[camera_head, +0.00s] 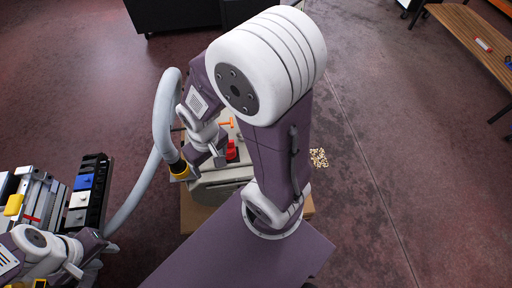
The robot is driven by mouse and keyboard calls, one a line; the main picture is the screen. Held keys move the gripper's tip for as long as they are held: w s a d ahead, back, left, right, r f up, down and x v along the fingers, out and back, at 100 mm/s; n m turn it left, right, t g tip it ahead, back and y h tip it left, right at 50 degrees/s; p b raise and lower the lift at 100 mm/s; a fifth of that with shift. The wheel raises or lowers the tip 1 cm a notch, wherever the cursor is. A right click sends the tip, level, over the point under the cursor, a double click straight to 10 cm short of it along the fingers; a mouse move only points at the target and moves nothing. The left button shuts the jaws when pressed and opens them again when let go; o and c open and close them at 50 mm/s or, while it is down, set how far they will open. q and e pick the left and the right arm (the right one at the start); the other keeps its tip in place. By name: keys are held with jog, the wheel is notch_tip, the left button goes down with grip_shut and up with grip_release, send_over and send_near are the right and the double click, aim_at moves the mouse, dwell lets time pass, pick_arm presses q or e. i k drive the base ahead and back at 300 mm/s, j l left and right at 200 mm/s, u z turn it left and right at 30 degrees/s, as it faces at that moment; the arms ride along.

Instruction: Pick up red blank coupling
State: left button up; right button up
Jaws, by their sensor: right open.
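A small red part (232,149), which looks like the red coupling, stands upright on a grey machine table (222,182) in the middle of the view. My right gripper (213,160) is open, just to the left of the red part and close to it. Whether it touches the part cannot be told. My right arm hides much of the table's right side. My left gripper (76,259) is at the lower left, beside a rack; its jaw state is unclear.
An orange T-shaped handle (226,122) lies behind the red part. A wooden bench (470,40) is far right.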

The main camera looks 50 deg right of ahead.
aim_at(231, 155)
jog(key=l+z, duration=0.1)
jog(key=z, duration=1.2)
jog(key=j, duration=0.5)
jog(key=i+u, duration=0.05)
